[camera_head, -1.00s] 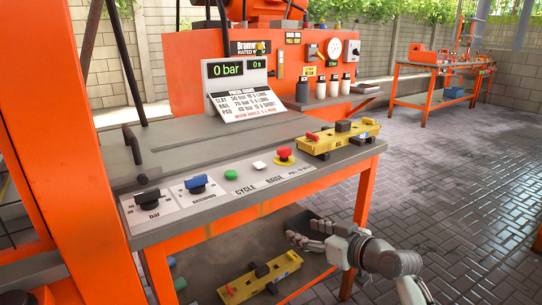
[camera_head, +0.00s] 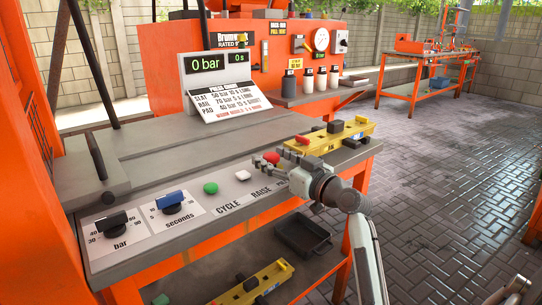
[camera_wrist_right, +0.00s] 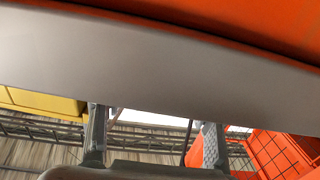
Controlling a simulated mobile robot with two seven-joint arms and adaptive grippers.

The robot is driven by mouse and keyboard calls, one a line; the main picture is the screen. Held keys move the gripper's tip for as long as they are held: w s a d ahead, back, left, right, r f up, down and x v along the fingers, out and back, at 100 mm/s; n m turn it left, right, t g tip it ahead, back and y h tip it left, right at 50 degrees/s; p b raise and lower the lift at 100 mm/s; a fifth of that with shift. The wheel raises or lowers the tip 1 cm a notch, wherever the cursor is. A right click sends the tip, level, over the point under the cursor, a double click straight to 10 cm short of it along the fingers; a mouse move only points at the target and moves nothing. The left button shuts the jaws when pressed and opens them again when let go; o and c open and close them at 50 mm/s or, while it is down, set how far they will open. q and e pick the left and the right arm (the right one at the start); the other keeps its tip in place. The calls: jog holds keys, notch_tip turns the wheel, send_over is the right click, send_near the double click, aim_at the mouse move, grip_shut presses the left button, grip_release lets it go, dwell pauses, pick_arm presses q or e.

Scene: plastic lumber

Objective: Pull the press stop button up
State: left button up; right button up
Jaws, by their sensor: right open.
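The red press stop button (camera_head: 271,157) is on the grey panel at the table's front edge, to the right of the white RAISE button. My right gripper (camera_head: 276,162) reaches in from the right, open, with its fingers around or just beside the red button. The fingers partly hide the button and its yellow base. Whether they touch it cannot be told. In the right wrist view the two fingers (camera_wrist_right: 155,140) are apart; a broad grey surface and an orange-red one fill the upper part, and the button cannot be made out.
A yellow block with black and red parts (camera_head: 335,137) lies on the tabletop just behind my right gripper. Green (camera_head: 211,188) and white (camera_head: 243,175) buttons and two black-based knobs (camera_head: 111,222) are left along the panel. A dark tray (camera_head: 303,236) is on the shelf below.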

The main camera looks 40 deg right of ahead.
jog(key=shift+w, duration=0.3)
jog(key=shift+c, duration=0.2)
grip_shut()
